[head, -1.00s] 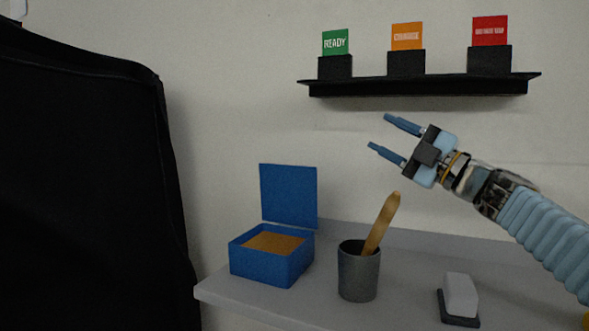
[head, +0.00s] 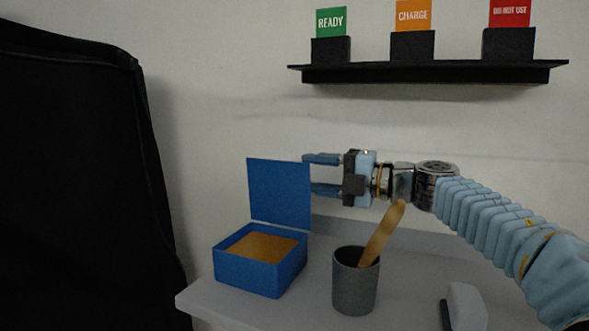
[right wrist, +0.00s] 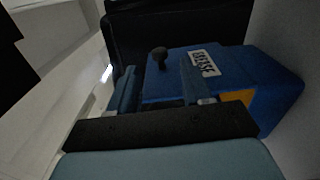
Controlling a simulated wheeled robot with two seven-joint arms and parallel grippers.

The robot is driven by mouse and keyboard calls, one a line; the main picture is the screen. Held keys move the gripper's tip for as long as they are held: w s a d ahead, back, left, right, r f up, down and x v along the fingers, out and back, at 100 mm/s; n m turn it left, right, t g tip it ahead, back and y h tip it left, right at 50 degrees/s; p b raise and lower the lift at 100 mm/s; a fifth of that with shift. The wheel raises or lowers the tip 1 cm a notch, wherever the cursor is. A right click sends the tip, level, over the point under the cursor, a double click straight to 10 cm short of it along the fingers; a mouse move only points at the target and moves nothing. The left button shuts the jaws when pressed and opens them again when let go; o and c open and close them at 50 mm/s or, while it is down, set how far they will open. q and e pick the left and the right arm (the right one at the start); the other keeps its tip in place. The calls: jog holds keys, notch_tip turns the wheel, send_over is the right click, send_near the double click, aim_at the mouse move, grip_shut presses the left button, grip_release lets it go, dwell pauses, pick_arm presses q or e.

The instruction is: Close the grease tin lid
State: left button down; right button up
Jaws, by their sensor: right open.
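The grease tin (head: 255,275) is a blue square box with tan-orange grease inside, near the left end of the grey shelf. Its blue lid (head: 280,193) stands up open at the back edge. My right gripper (head: 308,173) is open, level with the lid, with its fingertips at the lid's right edge. In the right wrist view the blue tin (right wrist: 275,85) shows, with a white lettered label (right wrist: 203,62) and a dark round knob (right wrist: 159,53) between the directions of the two fingers. Whether the fingers touch the lid I cannot tell. My left gripper is out of view.
A grey cup (head: 355,288) with a wooden stick (head: 384,232) stands just right of the tin, below my right gripper. A white block (head: 466,306) is farther right. A black wall shelf (head: 425,72) with sign blocks is above. A black-covered cart (head: 75,190) is at left.

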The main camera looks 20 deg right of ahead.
aim_at(294, 172)
jog(key=shift+x, duration=2.4)
jog(key=shift+c, duration=0.4)
grip_shut()
